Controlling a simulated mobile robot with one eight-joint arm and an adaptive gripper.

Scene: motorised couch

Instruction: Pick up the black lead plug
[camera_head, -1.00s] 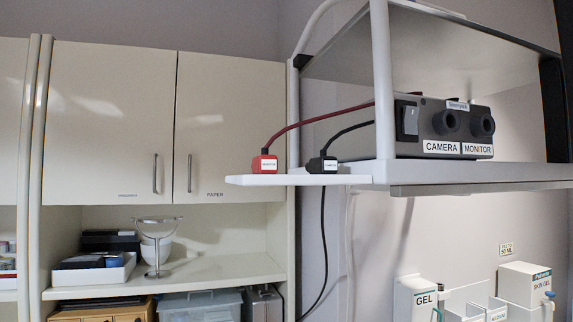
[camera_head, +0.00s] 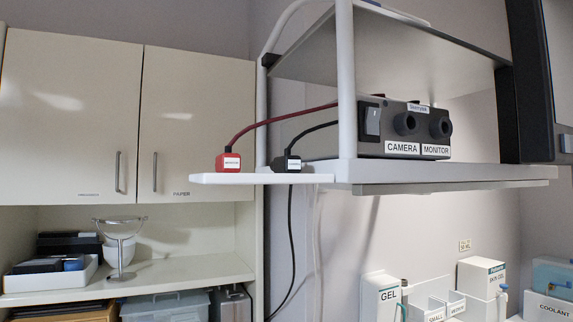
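The black lead plug (camera_head: 287,162) is a small black block with a white label. It sits upright on the white side shelf (camera_head: 232,178), right of the red lead plug (camera_head: 229,162). A black cable rises from it toward the grey box, and a black cable also hangs below the shelf. The grey box (camera_head: 372,133) has a switch and two round sockets labelled CAMERA (camera_head: 405,124) and MONITOR (camera_head: 440,128). Both sockets look empty. My gripper is not in view.
An upright post (camera_head: 346,90) and upper shelf stand over the grey box. Closed wall cabinets (camera_head: 70,115) are at left, above a lower shelf with a round stand (camera_head: 120,250). A GEL dispenser (camera_head: 381,300) and other containers are at lower right. Space in front of the side shelf looks clear.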

